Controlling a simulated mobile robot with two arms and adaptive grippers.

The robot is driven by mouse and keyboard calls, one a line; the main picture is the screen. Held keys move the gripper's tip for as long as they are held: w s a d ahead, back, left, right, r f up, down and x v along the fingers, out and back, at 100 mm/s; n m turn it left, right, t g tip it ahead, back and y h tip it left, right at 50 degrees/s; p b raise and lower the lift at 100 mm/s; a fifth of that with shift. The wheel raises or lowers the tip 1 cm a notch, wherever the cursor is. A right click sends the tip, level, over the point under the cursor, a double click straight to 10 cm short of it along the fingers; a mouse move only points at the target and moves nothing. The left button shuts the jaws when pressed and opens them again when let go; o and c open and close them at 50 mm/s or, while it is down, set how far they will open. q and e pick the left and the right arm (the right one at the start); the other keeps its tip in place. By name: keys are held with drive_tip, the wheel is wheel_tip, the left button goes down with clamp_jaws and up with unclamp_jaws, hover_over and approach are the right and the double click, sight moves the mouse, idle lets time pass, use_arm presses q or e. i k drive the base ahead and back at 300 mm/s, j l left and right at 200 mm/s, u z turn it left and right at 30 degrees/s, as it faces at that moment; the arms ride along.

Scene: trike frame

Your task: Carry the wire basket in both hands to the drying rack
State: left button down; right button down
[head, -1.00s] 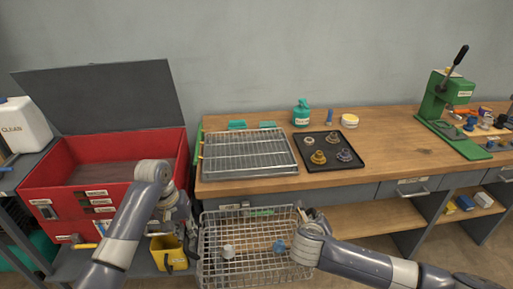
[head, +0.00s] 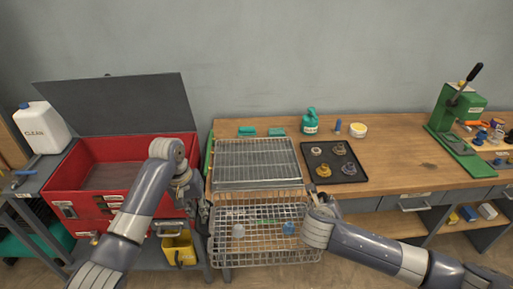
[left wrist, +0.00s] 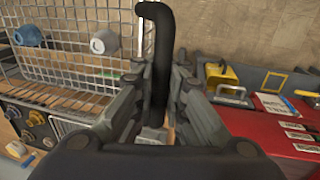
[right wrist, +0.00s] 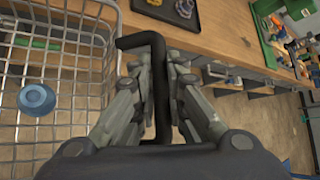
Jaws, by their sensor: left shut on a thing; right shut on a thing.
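The wire basket (head: 265,243) hangs in the air in front of the workbench, between my two arms. A pale part (head: 239,231) and a blue part (head: 289,229) lie in it. My left gripper (left wrist: 160,95) is shut on the basket's black handle (left wrist: 157,40) at its left side. My right gripper (right wrist: 160,95) is shut on the other black handle (right wrist: 148,42) at its right side. The drying rack (head: 256,163), a wire grid over a metal tray, lies on the workbench just beyond the basket and looks empty.
A black tray (head: 334,174) with several small parts lies right of the rack. A teal bottle (head: 310,121) and a white-yellow tub (head: 358,130) stand behind it. A red parts washer (head: 72,187) with raised lid stands left. A green press (head: 458,125) stands far right.

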sight(256, 157)
drive_tip(key=i, duration=1.35)
